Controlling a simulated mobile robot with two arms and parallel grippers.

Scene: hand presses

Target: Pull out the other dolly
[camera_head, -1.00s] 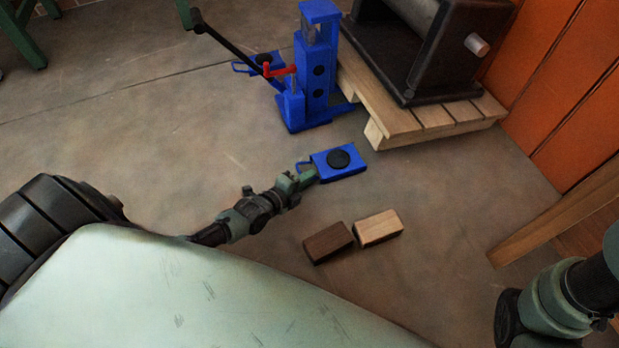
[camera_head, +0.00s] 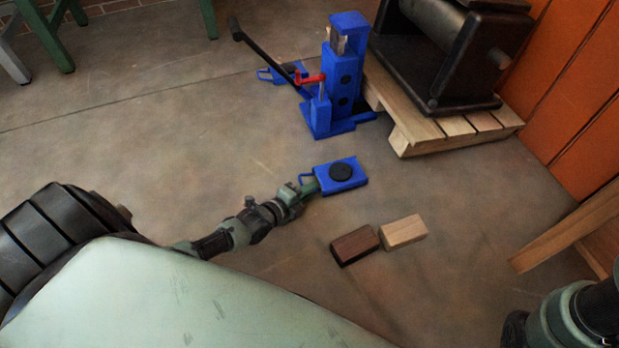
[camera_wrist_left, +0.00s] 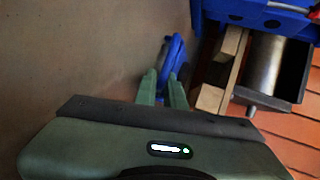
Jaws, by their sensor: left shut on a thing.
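A blue dolly (camera_head: 355,182) with a round black pad lies on the floor in the head view, in front of the jack and apart from the pallet. My left gripper (camera_head: 311,187) is shut on the loop handle at its left end. In the left wrist view a blue loop (camera_wrist_left: 173,50) shows between the left fingers (camera_wrist_left: 164,88). Another blue dolly (camera_head: 268,73) shows partly behind the jack's left side, with its handle to the left; the jack hides part of it. My right gripper is out of view.
A blue jack (camera_head: 345,85) with a black lever stands by a wooden pallet (camera_head: 450,129) bearing a dark roller machine (camera_head: 420,75). A dark block (camera_head: 355,245) and a light block (camera_head: 404,231) lie nearer me. Floor left of the dolly is clear.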

